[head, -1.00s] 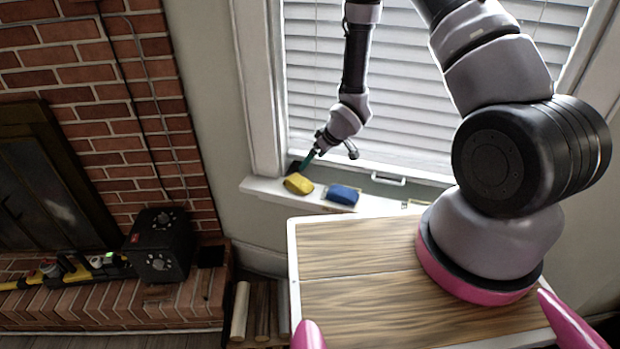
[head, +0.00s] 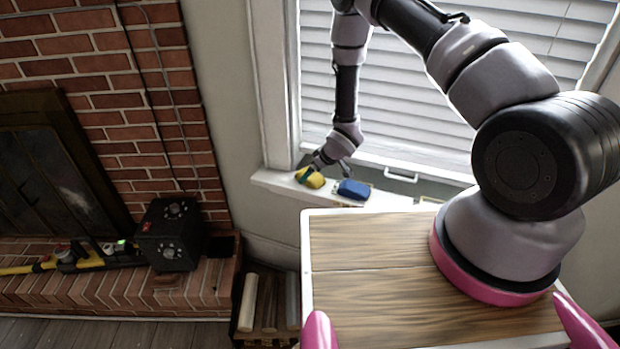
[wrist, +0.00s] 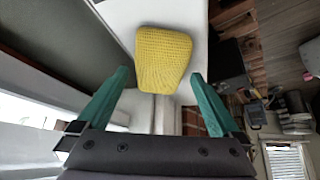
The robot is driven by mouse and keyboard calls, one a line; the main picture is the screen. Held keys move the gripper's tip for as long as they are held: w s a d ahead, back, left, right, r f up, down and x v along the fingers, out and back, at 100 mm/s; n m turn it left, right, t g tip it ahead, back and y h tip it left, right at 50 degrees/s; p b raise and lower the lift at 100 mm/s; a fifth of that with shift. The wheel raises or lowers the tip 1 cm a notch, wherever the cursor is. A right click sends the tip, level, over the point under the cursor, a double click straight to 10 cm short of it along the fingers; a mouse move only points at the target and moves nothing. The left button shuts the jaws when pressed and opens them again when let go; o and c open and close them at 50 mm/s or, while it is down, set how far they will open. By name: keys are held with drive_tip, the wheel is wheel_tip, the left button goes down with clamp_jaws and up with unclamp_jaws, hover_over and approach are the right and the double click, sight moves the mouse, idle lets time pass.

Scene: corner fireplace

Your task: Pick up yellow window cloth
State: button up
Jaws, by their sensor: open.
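The yellow window cloth (head: 314,180) lies on the white window sill, left of a blue cloth-like block (head: 353,189). In the wrist view the yellow cloth (wrist: 163,60) has a woven texture and lies ahead of the green fingertips, roughly centred between their lines. My gripper (wrist: 160,82) is open and empty, with its fingers apart on either side of the near end of the cloth. In the head view my gripper (head: 307,172) is at the cloth and covers part of it; I cannot tell whether a finger touches it.
The narrow window sill (head: 277,182) runs under the closed blinds (head: 420,100), with the window frame close behind. A black box (head: 168,238) stands on the brick hearth at left. Logs (head: 247,302) lie in a holder below the sill.

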drive_tip(key=shift+w+a+f, duration=0.1)
drive_tip(key=shift+f, duration=0.1)
drive_tip(key=c, duration=1.4)
drive_tip(key=shift+o, duration=0.2)
wheel_tip(320, 180, up, 10)
